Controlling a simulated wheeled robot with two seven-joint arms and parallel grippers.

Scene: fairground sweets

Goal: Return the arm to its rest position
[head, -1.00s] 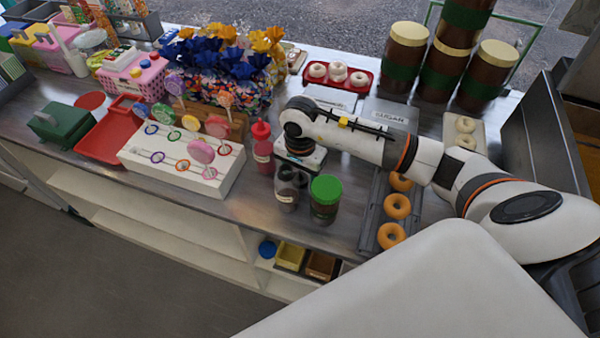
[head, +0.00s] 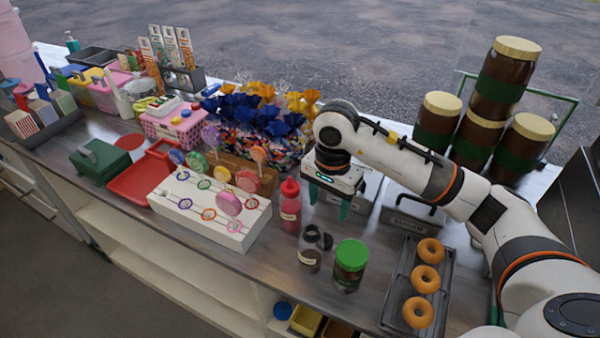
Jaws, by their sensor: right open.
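My right arm (head: 430,170) reaches in from the right across the counter. My right gripper (head: 329,201) hangs above the counter with its two teal fingers apart and nothing between them. My left gripper is not in view.
A tray (head: 392,312) of ring doughnuts lies below my forearm. Large brown jars (head: 480,137) are stacked behind it. A white lollipop stand (head: 195,222) and wrapped sweets (head: 255,130) are to the left. Metal containers (head: 410,215) sit behind the gripper.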

